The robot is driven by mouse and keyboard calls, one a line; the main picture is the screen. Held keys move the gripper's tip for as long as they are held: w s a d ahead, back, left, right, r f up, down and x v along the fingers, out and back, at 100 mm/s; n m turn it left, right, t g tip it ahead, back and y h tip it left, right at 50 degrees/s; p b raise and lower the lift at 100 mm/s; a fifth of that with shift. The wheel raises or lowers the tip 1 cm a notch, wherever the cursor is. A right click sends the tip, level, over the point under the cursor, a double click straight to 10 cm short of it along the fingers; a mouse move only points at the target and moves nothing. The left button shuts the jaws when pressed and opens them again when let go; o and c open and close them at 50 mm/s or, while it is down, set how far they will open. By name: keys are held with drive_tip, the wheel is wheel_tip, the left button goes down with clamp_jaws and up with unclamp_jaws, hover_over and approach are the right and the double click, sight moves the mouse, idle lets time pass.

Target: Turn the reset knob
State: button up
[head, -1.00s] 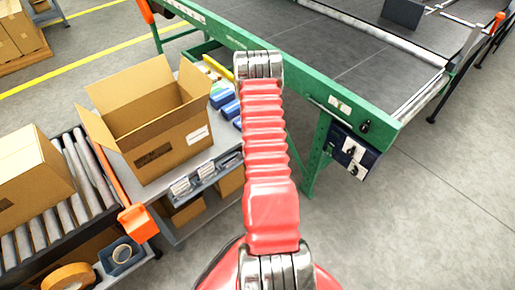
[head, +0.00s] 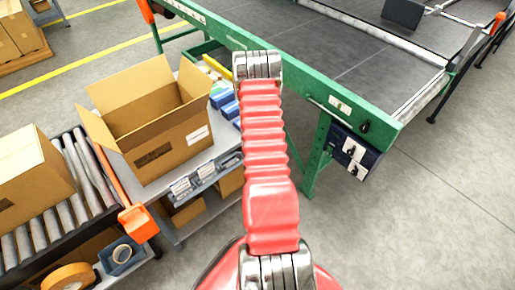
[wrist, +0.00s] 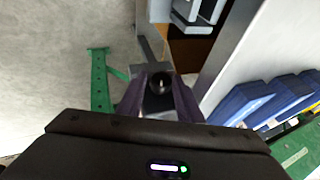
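A small black knob (head: 364,127) sits on the green side rail near its right end. Below it hangs a dark blue control box (head: 370,157) with two pale plates bearing black knobs (head: 351,149). I cannot tell which of these is the reset knob. My gripper (wrist: 159,78) shows in the wrist view with two dark fingers apart. A round dark thing shows between them; I cannot tell what it is. In the head view my red arm hides the gripper. No knob can be made out for certain in the wrist view.
The green-framed conveyor (head: 300,85) runs across the back. An open carton (head: 165,150) stands on a grey bench at left, beside blue packs (wrist: 250,103). A roller track (head: 70,190) with a carton lies further left. The floor at right is clear.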

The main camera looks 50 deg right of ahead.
drive_tip(key=shift+r, duration=0.1)
drive_tip(key=v, duration=1.3)
drive_tip(key=shift+a+r, duration=0.15)
drive_tip(key=shift+a, duration=0.05)
drive_tip(key=shift+r, duration=0.1)
drive_tip(key=w+a+r+n+t+y, duration=0.1)
drive_tip(key=w+a+r+n, duration=0.2)
drive_tip(key=a+r, duration=0.5)
drive_tip(key=w+a+r+n+t+y, duration=0.1)
drive_tip(key=w+a+r+n, duration=0.25)
drive_tip(key=a+r, duration=0.45)
drive_tip(key=w+a+r+n+t+y, duration=0.15)
drive_tip(key=a+r+n, duration=0.25)
drive_tip(key=a+r, duration=0.45)
drive_tip(key=s+a+r+n+y, duration=0.2)
drive_tip(key=s+a+r+n, duration=0.3)
drive_tip(key=a+r, duration=0.5)
drive_tip(key=s+a+r+n, duration=0.3)
drive_tip(key=s+a+n, duration=0.3)
drive_tip(key=s+a, duration=0.3)
drive_tip(key=s+g, duration=0.1)
drive_tip(key=s, duration=0.3)
drive_tip(key=shift+r, duration=0.25)
